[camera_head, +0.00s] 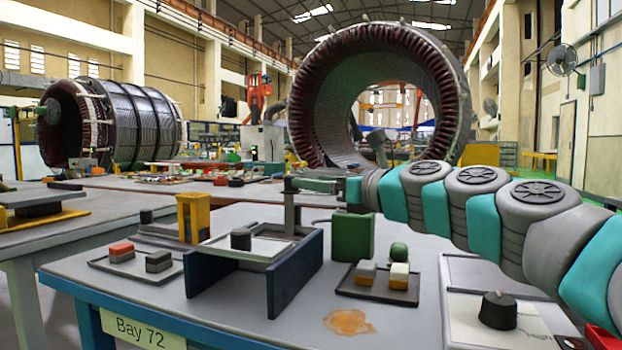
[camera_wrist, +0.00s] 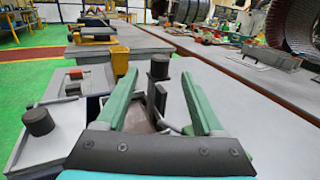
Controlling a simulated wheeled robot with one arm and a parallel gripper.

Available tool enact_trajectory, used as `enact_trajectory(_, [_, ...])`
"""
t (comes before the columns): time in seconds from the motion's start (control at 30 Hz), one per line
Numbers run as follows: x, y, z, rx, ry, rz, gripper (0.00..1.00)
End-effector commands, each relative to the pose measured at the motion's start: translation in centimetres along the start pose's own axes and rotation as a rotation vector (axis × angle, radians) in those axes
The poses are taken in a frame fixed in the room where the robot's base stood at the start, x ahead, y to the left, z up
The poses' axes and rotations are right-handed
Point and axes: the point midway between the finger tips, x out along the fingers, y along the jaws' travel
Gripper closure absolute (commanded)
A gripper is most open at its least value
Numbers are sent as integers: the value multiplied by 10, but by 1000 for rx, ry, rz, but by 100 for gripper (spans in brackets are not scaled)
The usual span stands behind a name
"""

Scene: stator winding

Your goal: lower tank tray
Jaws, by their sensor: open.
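A blue open-fronted tank (camera_head: 292,272) stands on the grey table. The tray (camera_head: 262,252), pale with a grey rim, sits level near the top of the tank's walls and carries a dark cylinder (camera_head: 241,239). A grey upright post (camera_head: 291,212) rises at the tray's back right. My gripper (camera_head: 302,185) is at the post's upper end. In the wrist view, my gripper's green fingers (camera_wrist: 160,74) are open, with a dark upright knob (camera_wrist: 159,66) seen between them; contact cannot be told.
A green box (camera_head: 353,236) stands right of the tank. A dark tray (camera_head: 350,287) with several small blocks lies in front of it. Left are a yellow stand (camera_head: 193,217) and a tray with two blocks (camera_head: 135,271). A black knob (camera_head: 498,310) stands at right.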

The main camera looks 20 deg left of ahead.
Motion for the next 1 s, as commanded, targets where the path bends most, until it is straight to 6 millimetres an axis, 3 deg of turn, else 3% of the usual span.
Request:
enact_trajectory(0.5, [65, -1, -2, -1, 1, -3, 31])
enact_trajectory(1.0, [75, -2, 0, -2, -2, -5, 32])
